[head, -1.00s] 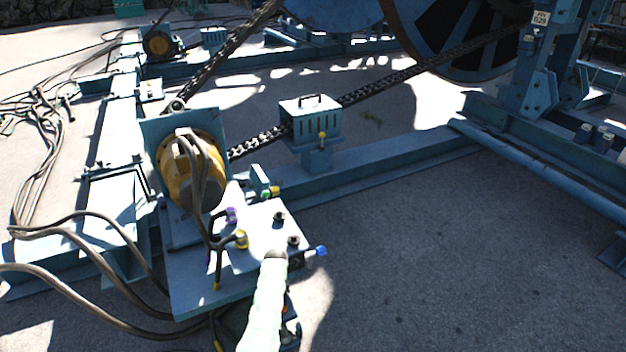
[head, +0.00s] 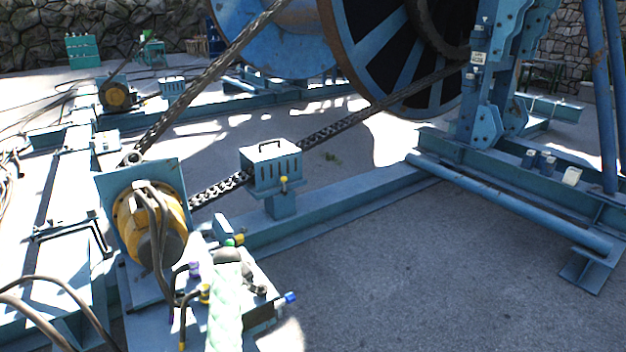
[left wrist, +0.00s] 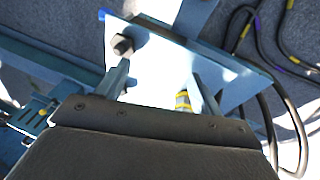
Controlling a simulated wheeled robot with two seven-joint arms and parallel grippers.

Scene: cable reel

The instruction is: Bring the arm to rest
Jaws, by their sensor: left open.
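My left arm, pale green and white, comes up from the bottom of the head view. Its gripper (head: 240,268) is over the plate of the yellow motor unit, and its fingers are hard to make out there. In the left wrist view the two fingers of this gripper (left wrist: 162,88) stand apart with nothing between them but a sunlit plate (left wrist: 155,70) beyond. A dark bolt or knob (left wrist: 122,45) shows near one finger and a yellow-banded connector (left wrist: 183,101) near the other. Whether the fingers touch anything I cannot tell. My right gripper is not in view.
The yellow motor (head: 150,225) with black cables stands left of my arm. A chain (head: 345,125) runs through a blue vented box (head: 272,170) to the large reel (head: 385,55). Blue beams (head: 340,205) cross the ground. Open paving (head: 400,280) lies to the right.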

